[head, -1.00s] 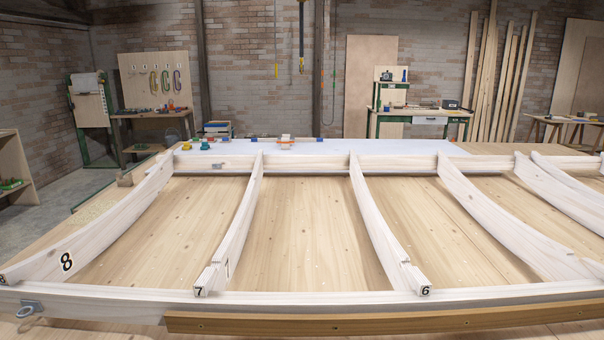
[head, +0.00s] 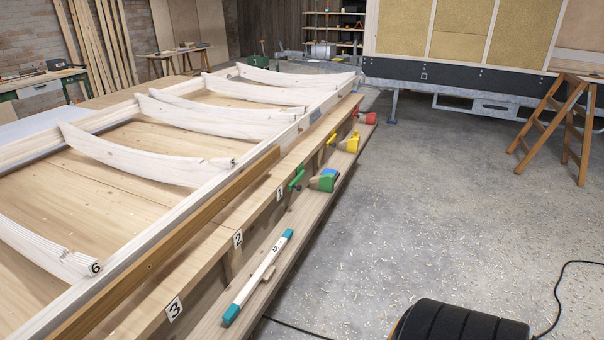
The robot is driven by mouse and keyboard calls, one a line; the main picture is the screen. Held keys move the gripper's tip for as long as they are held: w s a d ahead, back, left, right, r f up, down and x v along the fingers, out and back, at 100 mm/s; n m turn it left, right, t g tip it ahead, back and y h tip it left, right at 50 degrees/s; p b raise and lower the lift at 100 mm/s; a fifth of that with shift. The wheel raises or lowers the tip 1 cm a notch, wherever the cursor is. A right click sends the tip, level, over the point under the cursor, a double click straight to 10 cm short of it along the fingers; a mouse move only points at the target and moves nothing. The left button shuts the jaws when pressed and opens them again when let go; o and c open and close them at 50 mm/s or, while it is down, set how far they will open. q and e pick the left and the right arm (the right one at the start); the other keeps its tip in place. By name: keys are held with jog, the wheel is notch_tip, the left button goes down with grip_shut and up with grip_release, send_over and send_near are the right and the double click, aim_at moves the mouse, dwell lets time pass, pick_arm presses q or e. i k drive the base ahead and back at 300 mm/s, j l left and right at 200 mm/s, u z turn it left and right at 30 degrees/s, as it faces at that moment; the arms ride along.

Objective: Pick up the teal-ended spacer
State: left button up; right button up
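The teal-ended spacer (head: 260,271) is a pale wooden bar with a teal block at each end and a small dark mark near its far end. It lies on the low ledge (head: 215,331) along the side of the workbench, below the number labels. It lies lengthwise along the ledge, with its near end close to the label 3. Neither of my grippers shows in the head view.
Green (head: 297,179), yellow (head: 349,142) and red (head: 367,118) tools sit farther along the ledge. The curved-rib frame (head: 140,160) covers the bench top. A black ribbed rounded object (head: 460,322) is at bottom right. Concrete floor (head: 430,220) right of the bench is mostly clear.

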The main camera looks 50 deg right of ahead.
aim_at(264, 270)
jog(key=z, duration=1.4)
